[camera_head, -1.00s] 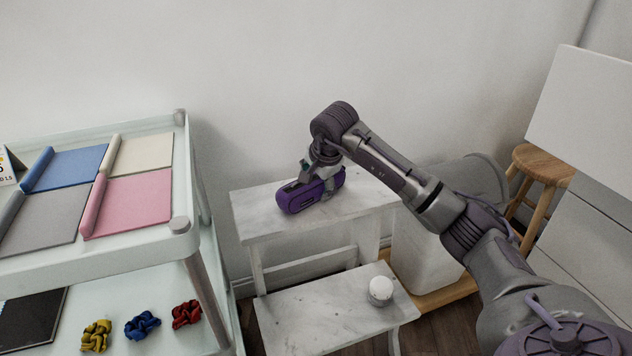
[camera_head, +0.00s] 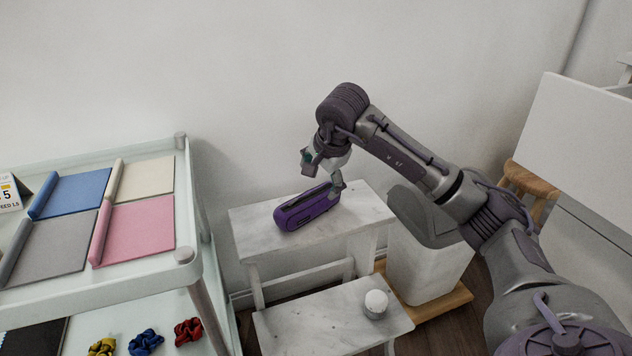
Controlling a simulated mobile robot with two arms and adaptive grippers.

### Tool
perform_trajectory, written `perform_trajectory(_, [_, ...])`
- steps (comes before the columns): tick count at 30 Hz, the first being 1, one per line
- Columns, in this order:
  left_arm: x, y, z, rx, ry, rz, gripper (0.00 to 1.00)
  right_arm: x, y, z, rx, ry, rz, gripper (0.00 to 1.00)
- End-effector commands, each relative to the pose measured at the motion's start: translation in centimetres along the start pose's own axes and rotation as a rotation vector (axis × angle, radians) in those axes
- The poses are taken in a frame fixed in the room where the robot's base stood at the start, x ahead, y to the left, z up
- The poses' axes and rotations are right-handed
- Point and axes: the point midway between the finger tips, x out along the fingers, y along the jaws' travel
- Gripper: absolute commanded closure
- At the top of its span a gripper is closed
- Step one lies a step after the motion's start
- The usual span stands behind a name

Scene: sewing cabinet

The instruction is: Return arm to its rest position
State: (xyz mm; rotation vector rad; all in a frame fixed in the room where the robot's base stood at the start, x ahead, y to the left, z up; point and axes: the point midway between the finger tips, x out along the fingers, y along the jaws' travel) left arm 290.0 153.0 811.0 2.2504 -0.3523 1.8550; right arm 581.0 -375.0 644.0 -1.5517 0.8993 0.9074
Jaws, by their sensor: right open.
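My right gripper (camera_head: 322,176) is open and empty. It hangs just above and behind the right end of a purple case (camera_head: 306,208). The case lies on the upper step of a white step stool (camera_head: 362,214), and the gripper's fingers partly overlap it in the picture. I cannot tell whether a fingertip still touches it. My right arm reaches in from the lower right. My left gripper is not in view.
A small white-topped jar (camera_head: 375,303) stands on the stool's lower step. A white bin (camera_head: 428,262) is right of the stool. A glass-shelved cart (camera_head: 140,255) at left holds fabric rolls and scrunchies. A wooden stool (camera_head: 530,190) stands far right.

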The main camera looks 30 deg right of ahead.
Motion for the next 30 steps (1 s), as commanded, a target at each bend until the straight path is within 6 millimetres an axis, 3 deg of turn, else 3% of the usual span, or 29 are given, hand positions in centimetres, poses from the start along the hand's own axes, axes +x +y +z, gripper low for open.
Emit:
perform_trajectory(6, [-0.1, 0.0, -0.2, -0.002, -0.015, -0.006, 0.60, -1.6, 0.0, 0.0, 0.000, 0.000, 0.001, 0.12])
perform_trajectory(25, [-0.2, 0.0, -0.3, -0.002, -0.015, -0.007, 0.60, -1.5, 0.3, 0.1, 0.000, -0.001, 0.004, 0.12])
perform_trajectory(30, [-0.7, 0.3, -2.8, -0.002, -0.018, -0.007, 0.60, -2.5, 2.5, 0.8, 0.000, -0.001, 0.005, 0.12])
